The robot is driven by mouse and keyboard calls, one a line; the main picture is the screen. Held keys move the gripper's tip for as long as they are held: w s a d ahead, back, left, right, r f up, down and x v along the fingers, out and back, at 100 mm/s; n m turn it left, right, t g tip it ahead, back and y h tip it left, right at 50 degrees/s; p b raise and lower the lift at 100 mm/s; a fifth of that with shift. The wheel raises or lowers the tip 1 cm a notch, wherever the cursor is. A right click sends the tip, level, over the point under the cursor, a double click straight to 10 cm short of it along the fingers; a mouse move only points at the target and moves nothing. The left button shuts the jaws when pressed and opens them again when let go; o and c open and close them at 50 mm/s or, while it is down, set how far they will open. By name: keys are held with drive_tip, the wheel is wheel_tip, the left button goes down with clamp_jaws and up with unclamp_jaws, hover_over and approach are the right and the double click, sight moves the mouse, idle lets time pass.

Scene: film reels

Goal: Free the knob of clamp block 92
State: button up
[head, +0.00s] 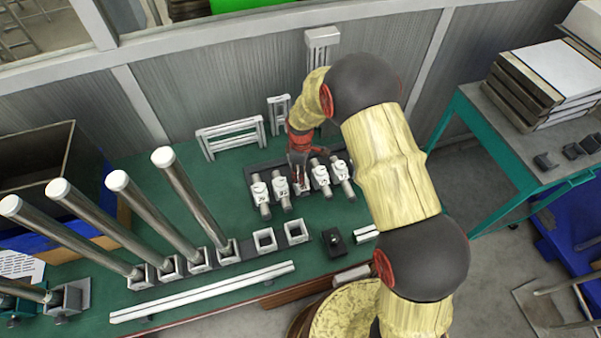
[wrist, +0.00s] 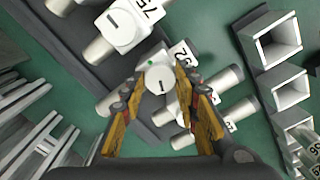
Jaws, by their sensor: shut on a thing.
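Clamp block 92 (wrist: 183,54) is a white block on a dark rail; its number label shows at the upper right of the knob in the wrist view.
Other clamp blocks (head: 260,190) stand close on both sides in the row. Square sockets (head: 264,238) lie in front, with upright steel tubes (head: 190,200) to the left. White frames (head: 230,135) stand behind. A small black block (head: 334,243) is at the front right.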

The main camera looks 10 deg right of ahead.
drive_tip(key=shift+w+r+n, duration=0.1)
drive_tip(key=shift+n, duration=2.1)
drive_tip(key=o, duration=1.1)
drive_tip(key=shift+o, duration=0.2)
wheel_tip(320, 180, up, 12)
